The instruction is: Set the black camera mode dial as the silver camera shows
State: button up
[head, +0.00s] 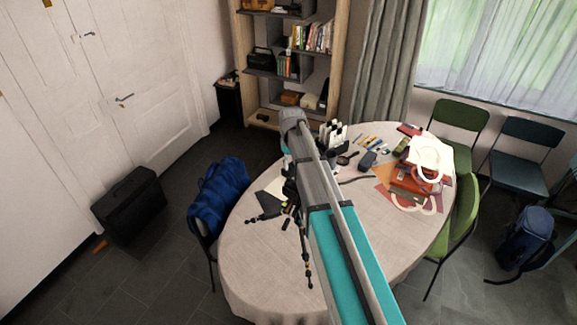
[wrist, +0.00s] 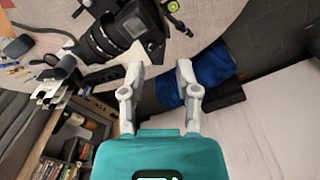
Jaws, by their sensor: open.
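The black camera (wrist: 112,32) shows in the wrist view at the top, with its large lens pointing to the lower left. Its mode dial is too small to make out. In the head view it is mostly hidden by my arm; dark tripod parts (head: 265,216) show beside the arm. My gripper (wrist: 158,72) is open and empty, its two pale fingers spread just below the camera in the wrist view, with no contact visible. I cannot make out the silver camera in either view.
The round table (head: 262,270) has a clear front left part. Small tools, a white holder (head: 333,134) and red and white bags (head: 412,180) crowd its back and right. A chair with a blue bag (head: 217,190) stands close at the left, with a black case (head: 129,205) beyond.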

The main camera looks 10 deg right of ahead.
notch_tip(320, 180, up, 4)
jog(key=f+p, duration=0.1)
jog(key=p, duration=0.1)
send_over(289, 178)
jog(key=shift+w+r+n, duration=0.2)
jog(key=shift+n, duration=0.2)
jog(key=shift+f, duration=0.15)
notch_tip(289, 178, down, 14)
jog(key=b, duration=1.3)
jog(key=shift+r+b, duration=0.25)
jog(key=shift+b, duration=0.05)
grip_shut()
